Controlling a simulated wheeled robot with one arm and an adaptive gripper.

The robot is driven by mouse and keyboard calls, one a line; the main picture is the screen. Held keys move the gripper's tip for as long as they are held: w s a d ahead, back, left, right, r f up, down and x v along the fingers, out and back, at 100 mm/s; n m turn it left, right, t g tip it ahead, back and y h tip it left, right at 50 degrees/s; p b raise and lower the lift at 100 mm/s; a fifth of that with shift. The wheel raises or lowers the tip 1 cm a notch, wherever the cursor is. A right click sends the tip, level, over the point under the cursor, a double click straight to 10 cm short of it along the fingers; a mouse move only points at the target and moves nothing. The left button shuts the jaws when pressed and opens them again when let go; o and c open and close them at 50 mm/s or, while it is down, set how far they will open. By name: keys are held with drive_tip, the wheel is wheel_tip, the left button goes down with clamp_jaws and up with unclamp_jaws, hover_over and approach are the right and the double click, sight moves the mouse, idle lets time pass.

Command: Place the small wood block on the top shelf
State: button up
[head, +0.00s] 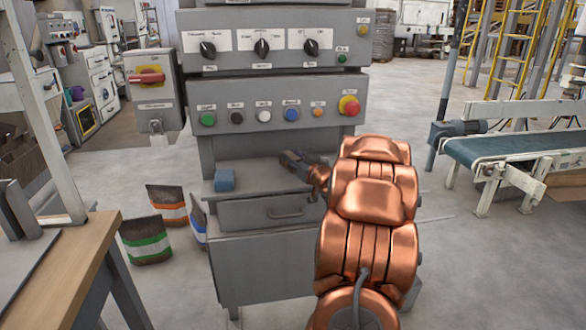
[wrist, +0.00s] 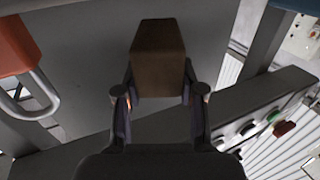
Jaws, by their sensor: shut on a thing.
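The small wood block (wrist: 158,60) is brown and sits between the two fingers of my gripper (wrist: 160,95) in the wrist view. The gripper is shut on it. In the head view my gripper (head: 294,160) is small and dark, over the right part of the grey ledge under the control panel. I cannot make out the wood block there. I cannot tell which surface is the top shelf.
Bags (head: 146,240) stand on the floor at left. A wooden table (head: 55,270) is front left, a conveyor (head: 515,147) right. An orange padlock (wrist: 15,48) shows in the wrist view.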

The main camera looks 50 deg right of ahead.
wheel_tip(320, 180, down, 3)
drive_tip(key=shift+f+b, duration=0.1)
drive_tip(key=shift+b, duration=0.25)
drive_tip(key=shift+w+d, duration=0.1)
drive_tip(key=shift+d, duration=0.05)
drive_tip(key=shift+f, duration=0.1)
drive_tip(key=o, duration=1.2)
drive_tip(key=shift+c, duration=0.2)
drive_tip(key=p+v, duration=0.1)
drive_tip(key=v, duration=1.1)
